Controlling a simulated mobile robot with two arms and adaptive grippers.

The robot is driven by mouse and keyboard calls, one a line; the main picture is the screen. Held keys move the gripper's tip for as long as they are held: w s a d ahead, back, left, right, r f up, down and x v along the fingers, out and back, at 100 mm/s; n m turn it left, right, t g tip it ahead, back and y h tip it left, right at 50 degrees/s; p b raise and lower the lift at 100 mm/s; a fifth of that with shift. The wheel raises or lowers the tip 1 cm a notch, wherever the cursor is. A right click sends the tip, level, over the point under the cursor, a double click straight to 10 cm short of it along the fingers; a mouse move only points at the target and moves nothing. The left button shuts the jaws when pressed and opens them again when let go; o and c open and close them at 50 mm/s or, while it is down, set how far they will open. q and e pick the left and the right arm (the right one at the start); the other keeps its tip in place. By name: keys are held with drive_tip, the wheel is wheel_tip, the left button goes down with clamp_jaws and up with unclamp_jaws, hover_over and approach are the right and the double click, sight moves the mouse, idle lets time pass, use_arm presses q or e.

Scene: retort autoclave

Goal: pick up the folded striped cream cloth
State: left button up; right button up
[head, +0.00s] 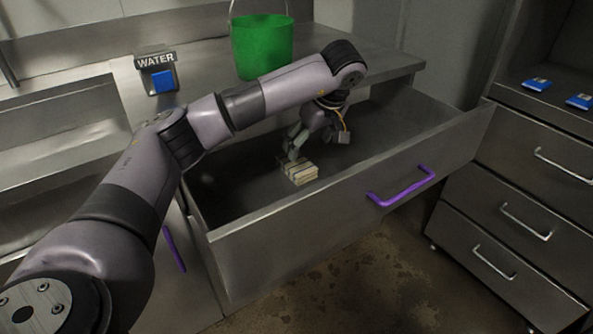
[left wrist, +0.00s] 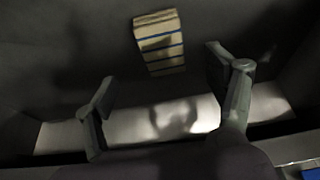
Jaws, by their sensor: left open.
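The folded striped cream cloth (head: 300,174) lies on the floor of the open drawer, near its front wall. My left gripper (head: 294,145) is inside the drawer, just behind the cloth in the head view. In the left wrist view its two fingers (left wrist: 160,72) are spread wide with nothing between them. My right gripper is in neither view.
The open drawer (head: 350,178) has steel walls close around the gripper and a purple handle (head: 402,187) in front. Steel drawers (head: 515,210) stand at the right.

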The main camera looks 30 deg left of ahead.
sight(300, 165)
use_arm(q)
drive_tip(key=x, duration=0.4)
drive_tip(key=b+x, duration=0.1)
drive_tip(key=x, duration=0.3)
drive_tip(key=shift+s+f+b, duration=0.15)
drive_tip(key=shift+b, duration=0.15)
drive_tip(key=shift+a+f, duration=0.15)
drive_tip(key=shift+f, duration=0.15)
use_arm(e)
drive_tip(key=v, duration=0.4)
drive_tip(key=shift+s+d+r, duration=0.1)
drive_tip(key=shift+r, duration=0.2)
use_arm(q)
drive_tip(key=shift+c, duration=0.2)
drive_tip(key=c, duration=1.1)
drive_tip(key=shift+r, duration=0.1)
wheel_tip(300, 165, up, 3)
drive_tip(key=shift+r+p, duration=0.15)
drive_tip(key=shift+p, duration=0.25)
wheel_tip(300, 165, up, 7)
drive_tip(key=shift+f+p, duration=0.15)
drive_tip(key=shift+p, duration=0.45)
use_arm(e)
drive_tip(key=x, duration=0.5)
